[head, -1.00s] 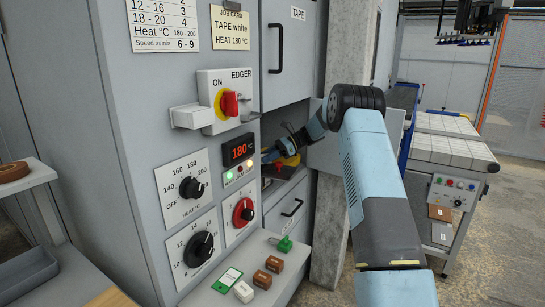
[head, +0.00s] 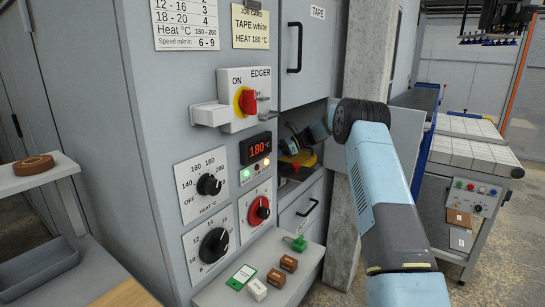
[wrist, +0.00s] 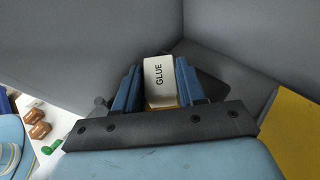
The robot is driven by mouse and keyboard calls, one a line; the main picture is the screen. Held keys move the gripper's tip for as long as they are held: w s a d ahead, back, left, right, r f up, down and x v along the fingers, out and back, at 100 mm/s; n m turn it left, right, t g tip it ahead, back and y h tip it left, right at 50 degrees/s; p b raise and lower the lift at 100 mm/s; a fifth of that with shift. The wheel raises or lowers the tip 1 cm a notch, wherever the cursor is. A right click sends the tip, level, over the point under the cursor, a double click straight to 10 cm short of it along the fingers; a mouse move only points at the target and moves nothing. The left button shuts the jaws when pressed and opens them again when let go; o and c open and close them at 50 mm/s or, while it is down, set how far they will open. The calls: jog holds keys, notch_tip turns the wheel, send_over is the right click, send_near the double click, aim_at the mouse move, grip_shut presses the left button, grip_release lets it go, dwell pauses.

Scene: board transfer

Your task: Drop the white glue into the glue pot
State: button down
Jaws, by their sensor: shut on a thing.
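My gripper (wrist: 158,75) is shut on the white glue block (wrist: 158,86), which is lettered GLUE. The block stands between the two blue fingers in the wrist view. In the head view my gripper (head: 288,147) reaches into the open recess of the grey machine, and the block cannot be made out there. A dark shape (wrist: 207,86) lies behind the block in the wrist view. A yellow part (head: 304,158) shows in the recess close to my gripper. Neither can be surely told as the glue pot, whose opening is not visible.
The recess has grey walls close around my gripper, with a concrete column (head: 348,180) beside it. A pale shelf (head: 225,291) in front holds a white block (head: 257,289), brown blocks (head: 276,278) and a green piece (head: 299,243). The display (head: 257,149) reads 180.

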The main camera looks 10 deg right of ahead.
jog(key=c, duration=0.6)
grip_release()
